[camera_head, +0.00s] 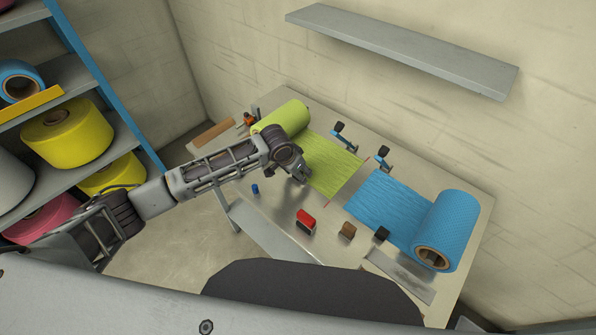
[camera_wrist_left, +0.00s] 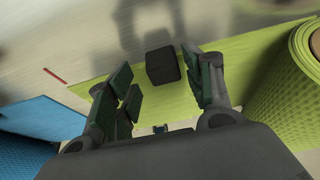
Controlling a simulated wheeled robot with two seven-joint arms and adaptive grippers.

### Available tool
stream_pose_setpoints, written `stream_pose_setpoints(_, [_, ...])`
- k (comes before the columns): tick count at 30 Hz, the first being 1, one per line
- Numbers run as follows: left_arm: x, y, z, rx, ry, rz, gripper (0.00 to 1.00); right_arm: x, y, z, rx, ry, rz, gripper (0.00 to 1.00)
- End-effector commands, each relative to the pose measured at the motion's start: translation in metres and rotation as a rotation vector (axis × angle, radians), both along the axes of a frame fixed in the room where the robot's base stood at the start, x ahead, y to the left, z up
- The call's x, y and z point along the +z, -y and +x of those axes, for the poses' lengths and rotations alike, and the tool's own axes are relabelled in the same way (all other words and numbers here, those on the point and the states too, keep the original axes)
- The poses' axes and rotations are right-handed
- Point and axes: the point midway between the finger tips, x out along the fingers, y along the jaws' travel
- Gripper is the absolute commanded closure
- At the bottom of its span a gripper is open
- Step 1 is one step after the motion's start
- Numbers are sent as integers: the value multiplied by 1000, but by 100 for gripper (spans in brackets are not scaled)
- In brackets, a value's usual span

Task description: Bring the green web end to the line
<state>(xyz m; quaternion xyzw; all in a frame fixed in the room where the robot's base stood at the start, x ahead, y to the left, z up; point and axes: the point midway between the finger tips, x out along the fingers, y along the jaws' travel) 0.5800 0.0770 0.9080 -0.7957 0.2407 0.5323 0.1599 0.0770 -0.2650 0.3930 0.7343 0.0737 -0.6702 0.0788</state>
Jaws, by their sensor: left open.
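The green web (camera_head: 332,170) runs off the green roll (camera_head: 282,117) and lies flat on the table. Its free end is apart from the red line marks (camera_head: 327,204), the nearer of which also shows in the left wrist view (camera_wrist_left: 54,77). The blue web (camera_head: 377,200) lies on the other side of the marks. My left gripper (camera_head: 303,177) is over the near edge of the green web. In the left wrist view its fingers (camera_wrist_left: 158,62) are apart, with a dark block (camera_wrist_left: 164,68) between them, at the web's edge. Contact with the block cannot be told.
Two blue-handled clamps (camera_head: 384,160) stand at the table's far side. The blue roll (camera_head: 447,229) is at right.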

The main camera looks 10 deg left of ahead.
Motion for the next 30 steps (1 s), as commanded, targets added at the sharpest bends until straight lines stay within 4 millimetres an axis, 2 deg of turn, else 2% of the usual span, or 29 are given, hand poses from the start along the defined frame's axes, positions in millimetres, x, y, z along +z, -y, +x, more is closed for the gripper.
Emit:
stream_pose_setpoints(11, [17, -4, -5, 0, 1, 0, 48, 0, 0, 0, -1, 0, 0, 60])
stream_pose_setpoints(30, [93, -20, -32, -1, 1, -1, 48, 0, -1, 0, -1, 0, 1, 60])
